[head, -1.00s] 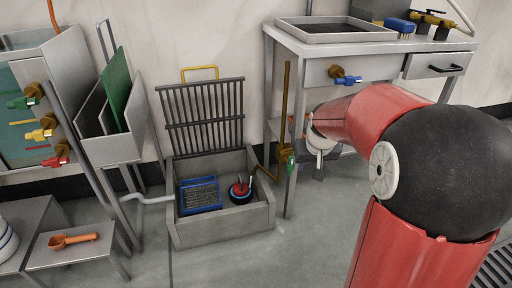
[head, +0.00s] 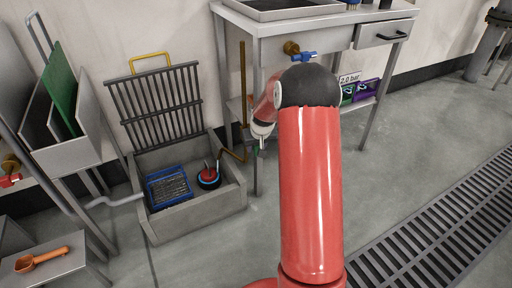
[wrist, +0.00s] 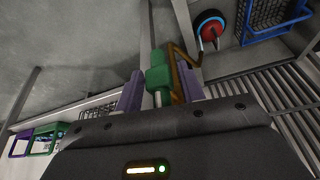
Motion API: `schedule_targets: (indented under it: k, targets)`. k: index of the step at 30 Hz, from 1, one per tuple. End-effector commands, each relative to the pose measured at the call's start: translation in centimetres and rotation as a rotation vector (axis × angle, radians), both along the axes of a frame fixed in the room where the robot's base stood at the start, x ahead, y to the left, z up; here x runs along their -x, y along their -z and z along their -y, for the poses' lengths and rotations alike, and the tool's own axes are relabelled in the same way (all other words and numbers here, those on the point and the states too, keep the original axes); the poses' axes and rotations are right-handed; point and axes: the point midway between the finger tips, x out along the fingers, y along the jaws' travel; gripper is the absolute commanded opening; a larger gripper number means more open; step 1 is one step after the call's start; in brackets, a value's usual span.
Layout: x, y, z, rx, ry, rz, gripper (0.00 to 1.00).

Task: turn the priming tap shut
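A tap with a green handle (wrist: 158,75) sits on a brass pipe (wrist: 181,65) in the wrist view. I take it for the priming tap; no label on it is readable. My gripper (wrist: 160,88) is open, with its two purple fingers on either side of the green handle and visible gaps between. A pale stem shows below the handle. In the head view the brass pipe (head: 243,85) runs down beside the table leg. There my gripper (head: 261,144) is small, beside the pipe's lower end, and mostly hides the tap.
A grey sump (head: 200,217) holds a blue basket (head: 169,188) and a red-and-black pump (head: 208,176); its grate lid (head: 157,105) stands up. A table (head: 268,24) above carries a blue-handled tap (head: 303,57). A floor grating (head: 440,230) lies right; the floor between is clear.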

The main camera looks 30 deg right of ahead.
Motion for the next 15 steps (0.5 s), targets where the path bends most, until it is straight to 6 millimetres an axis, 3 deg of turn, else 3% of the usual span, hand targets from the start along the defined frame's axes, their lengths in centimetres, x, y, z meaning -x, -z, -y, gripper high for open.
schedule_targets:
  k: [10, 15]
  targets:
    - [-0.23, 0.50, 0.03, 0.000, 0.000, 0.000, 0.39]
    - [-0.21, 0.49, 0.02, 0.000, 0.000, 0.000, 0.17]
